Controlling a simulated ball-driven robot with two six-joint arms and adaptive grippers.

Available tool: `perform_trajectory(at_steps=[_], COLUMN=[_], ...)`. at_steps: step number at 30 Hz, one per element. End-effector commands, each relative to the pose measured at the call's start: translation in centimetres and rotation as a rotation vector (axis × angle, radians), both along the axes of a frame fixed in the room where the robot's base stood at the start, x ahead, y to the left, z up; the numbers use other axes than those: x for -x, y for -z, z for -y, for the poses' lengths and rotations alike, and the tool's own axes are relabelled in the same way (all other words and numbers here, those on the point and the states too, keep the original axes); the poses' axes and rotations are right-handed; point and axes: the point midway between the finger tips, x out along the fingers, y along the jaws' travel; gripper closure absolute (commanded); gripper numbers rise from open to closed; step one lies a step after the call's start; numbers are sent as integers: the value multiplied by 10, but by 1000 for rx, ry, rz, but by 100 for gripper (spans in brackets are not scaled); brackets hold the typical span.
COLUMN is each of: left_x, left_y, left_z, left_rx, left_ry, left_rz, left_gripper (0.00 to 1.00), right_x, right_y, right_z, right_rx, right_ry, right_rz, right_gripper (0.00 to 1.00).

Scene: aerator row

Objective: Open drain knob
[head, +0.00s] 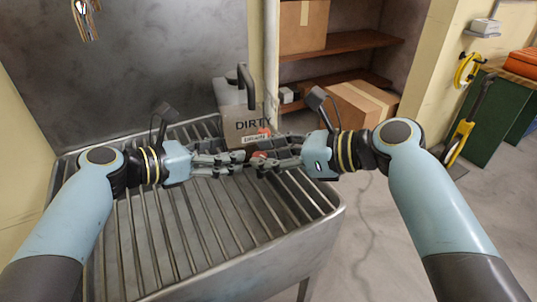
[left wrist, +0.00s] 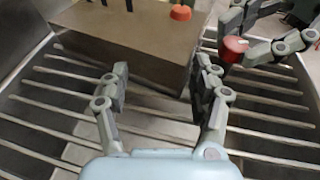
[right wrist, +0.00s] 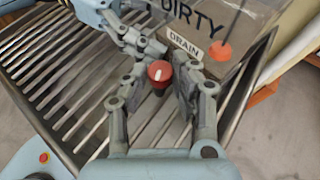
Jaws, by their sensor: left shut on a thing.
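The red drain knob (head: 260,154) sits low at the front of the grey container marked DIRTY (head: 232,112). In the right wrist view the knob (right wrist: 160,72) has a white mark on top and lies between the fingers of my right gripper (right wrist: 165,70), which look spread with slight gaps beside it. The knob also shows in the left wrist view (left wrist: 236,44). My left gripper (left wrist: 160,72) has its fingers set wide at the container's lower part, closed on it; the exact contact is unclear. A DRAIN label (right wrist: 185,42) is on the container.
An orange-red cap (right wrist: 220,50) sticks out beside the DRAIN label, close to my right fingers. The container stands on a slatted metal rack (head: 160,240). Both grippers' fingertips are close together. Cardboard boxes (head: 360,105) sit on shelves behind.

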Motion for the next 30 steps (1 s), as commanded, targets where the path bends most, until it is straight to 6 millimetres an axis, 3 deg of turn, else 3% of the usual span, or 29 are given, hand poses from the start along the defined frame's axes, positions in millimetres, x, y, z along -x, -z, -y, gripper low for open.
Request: perform_trajectory(at_steps=[22,30], left_x=[-2,-2], left_y=[-1,-1], left_z=[1,1], left_rx=[2,2], left_ry=[-5,-4], left_rz=[3,2], left_gripper=[54,54], right_x=[2,0], right_y=[0,1], right_z=[-2,-1], right_rx=[-8,-5], right_ry=[-37,-136], right_rz=[-7,-8], right_gripper=[100,100])
